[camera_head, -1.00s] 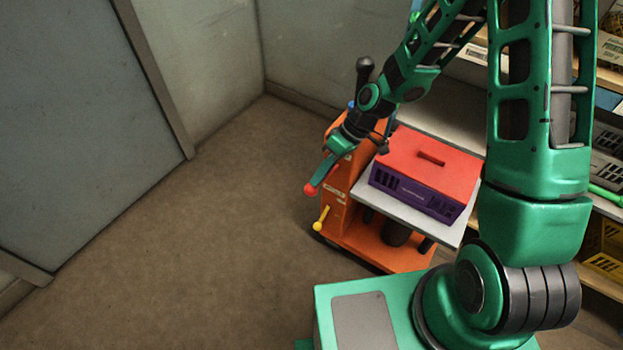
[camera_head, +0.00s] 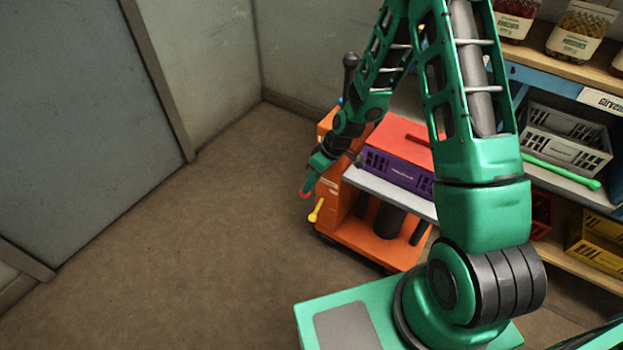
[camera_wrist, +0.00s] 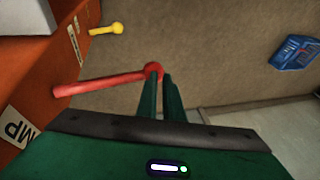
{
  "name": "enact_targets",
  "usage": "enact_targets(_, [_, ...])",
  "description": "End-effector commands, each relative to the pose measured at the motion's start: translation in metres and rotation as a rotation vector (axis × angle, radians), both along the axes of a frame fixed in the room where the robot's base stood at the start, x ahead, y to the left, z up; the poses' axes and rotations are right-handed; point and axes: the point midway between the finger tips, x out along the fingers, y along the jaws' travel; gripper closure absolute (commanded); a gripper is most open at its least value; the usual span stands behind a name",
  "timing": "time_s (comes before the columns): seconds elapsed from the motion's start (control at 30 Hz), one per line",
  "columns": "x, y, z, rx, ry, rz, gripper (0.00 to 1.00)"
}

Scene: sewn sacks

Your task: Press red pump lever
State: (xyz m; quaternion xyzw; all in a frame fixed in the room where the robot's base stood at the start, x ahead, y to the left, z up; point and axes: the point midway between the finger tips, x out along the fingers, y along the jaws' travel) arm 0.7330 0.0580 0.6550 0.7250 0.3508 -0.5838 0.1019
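The red pump lever (camera_wrist: 100,83) is a rod with a round ball end, sticking out from the side of an orange cart (camera_head: 373,243). Its red ball (camera_head: 305,193) shows in the head view at the tip of my gripper (camera_head: 312,183). In the wrist view, the two dark green fingers of my gripper (camera_wrist: 160,84) lie close together, with only a narrow gap. Their tips meet the ball, mainly at the left finger; they do not visibly enclose it. A yellow lever (camera_head: 315,212) sits just below the red one; it shows in the wrist view (camera_wrist: 108,29) too.
A purple crate with a red lid (camera_head: 396,163) stands on the cart's grey top. Shelves with jars (camera_head: 580,30) and crates (camera_head: 565,140) stand at the right. A blue object (camera_wrist: 295,52) shows in the wrist view. The floor left of the cart is clear.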

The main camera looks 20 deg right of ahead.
Motion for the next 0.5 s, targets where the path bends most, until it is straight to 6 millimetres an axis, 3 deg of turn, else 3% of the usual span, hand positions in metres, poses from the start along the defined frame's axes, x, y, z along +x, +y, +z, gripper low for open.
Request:
enact_targets(0.03, [-0.003,0.008,-0.003,0.012,0.005,0.009,1.0])
enact_targets(0.5, [-0.004,0.009,-0.013,0.018,0.014,0.012,1.0])
